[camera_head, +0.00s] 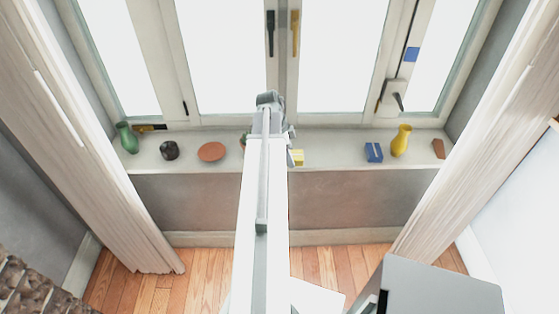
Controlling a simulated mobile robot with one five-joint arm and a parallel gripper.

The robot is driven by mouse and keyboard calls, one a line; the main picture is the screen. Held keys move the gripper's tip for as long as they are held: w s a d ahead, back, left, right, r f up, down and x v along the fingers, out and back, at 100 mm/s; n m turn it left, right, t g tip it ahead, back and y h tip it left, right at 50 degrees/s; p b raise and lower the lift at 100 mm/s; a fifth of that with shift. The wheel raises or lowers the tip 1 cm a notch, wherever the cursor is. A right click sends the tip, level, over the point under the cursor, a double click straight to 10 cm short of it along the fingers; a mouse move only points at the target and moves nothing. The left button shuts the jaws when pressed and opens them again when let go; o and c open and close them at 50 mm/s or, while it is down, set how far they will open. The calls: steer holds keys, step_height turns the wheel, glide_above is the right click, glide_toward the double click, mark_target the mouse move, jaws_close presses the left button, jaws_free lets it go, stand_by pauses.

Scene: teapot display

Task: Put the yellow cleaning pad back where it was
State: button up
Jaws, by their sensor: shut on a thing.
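The yellow cleaning pad (298,159) shows as a small yellow block just right of my arm, at the front part of the window sill. My gripper (292,153) is at the pad and shut on it; only a small part of the jaws shows beside my arm. I cannot tell whether the pad touches the sill or is held just above it. My arm hides part of the sill left of the pad.
On the sill (335,148) stand a green vase (128,138), a dark round pot (169,151), a terracotta disc (211,152), a blue block (373,152), a yellow vase (401,141) and a brown block (438,148). The sill is clear between pad and blue block.

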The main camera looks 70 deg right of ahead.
steer(key=a+f+b, duration=0.2)
steer(key=a+f, duration=0.1)
steer(key=a, duration=0.5)
steer(key=w+d, duration=0.2)
steer(key=d, duration=0.3)
steer(key=w+d, duration=0.2)
steer(key=d, duration=0.3)
steer(key=w+d+f+b, duration=0.1)
steer(key=w+d, duration=0.2)
steer(key=d, duration=0.1)
steer(key=shift+d, duration=0.4)
steer(key=f+b, duration=0.4)
steer(key=shift+d, duration=0.2)
steer(key=shift+r, duration=0.25)
steer(key=shift+f, duration=0.15)
steer(key=o, duration=1.2)
